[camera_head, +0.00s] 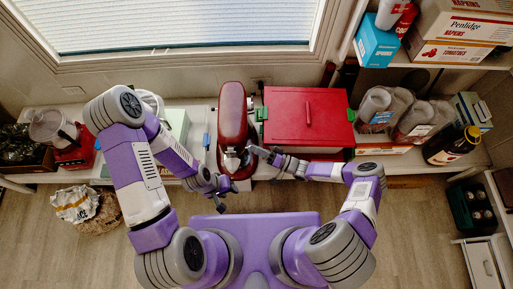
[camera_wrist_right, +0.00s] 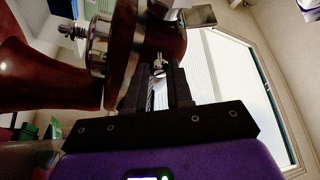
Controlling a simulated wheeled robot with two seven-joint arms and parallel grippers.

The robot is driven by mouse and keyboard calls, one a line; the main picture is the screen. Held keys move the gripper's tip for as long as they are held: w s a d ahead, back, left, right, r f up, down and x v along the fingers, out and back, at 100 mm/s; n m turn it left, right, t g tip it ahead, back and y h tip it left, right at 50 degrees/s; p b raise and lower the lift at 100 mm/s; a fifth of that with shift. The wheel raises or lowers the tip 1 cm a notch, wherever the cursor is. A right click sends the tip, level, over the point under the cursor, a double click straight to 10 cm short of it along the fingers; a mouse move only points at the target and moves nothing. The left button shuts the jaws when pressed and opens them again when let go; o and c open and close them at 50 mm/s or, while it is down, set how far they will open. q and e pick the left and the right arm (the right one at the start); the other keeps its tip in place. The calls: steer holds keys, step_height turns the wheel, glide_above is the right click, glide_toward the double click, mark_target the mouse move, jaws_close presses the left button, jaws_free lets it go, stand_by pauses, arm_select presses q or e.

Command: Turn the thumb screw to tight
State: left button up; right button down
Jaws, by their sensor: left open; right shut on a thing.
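A dark red stand mixer (camera_head: 232,115) stands on the counter at the centre of the head view, and its glossy body with a metal hub (camera_wrist_right: 98,45) fills the upper left of the right wrist view. The small shiny thumb screw (camera_wrist_right: 159,65) shows there on the mixer's side. My right gripper (camera_wrist_right: 158,82) is shut on the thumb screw, with its black fingers either side of it. In the head view my right gripper (camera_head: 258,152) is at the mixer's right side, and the screw is too small to tell. My left gripper (camera_head: 220,196) is open and empty, below and left of the mixer.
A red lidded box (camera_head: 305,115) with green clips stands close to the right of the mixer. Jugs (camera_head: 385,110) and a dark bottle (camera_head: 452,145) stand further right. A blender (camera_head: 52,130) is at the far left. The floor in front is mostly clear.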

arm_select(q)
step_height(320, 180, up, 9)
steer(key=p, duration=0.9)
step_height(320, 180, down, 8)
steer(key=b, duration=0.9)
arm_select(e)
steer(key=shift+w+r+m+g+h, duration=0.2)
steer(key=shift+m+g+h, duration=1.05)
steer(key=shift+m, duration=2)
steer(key=shift+w+r+m+g+h, duration=0.2)
steer(key=shift+m+g+h, duration=0.4)
steer(key=shift+m+g, duration=1.95)
steer(key=shift+w+r+m+g+h, duration=0.2)
steer(key=shift+m+g+h, duration=0.7)
steer(key=shift+m, duration=3.1)
arm_select(q)
steer(key=shift+f, duration=0.15)
arm_select(e)
steer(key=shift+r, duration=0.1)
steer(key=c, duration=1)
jaws_free()
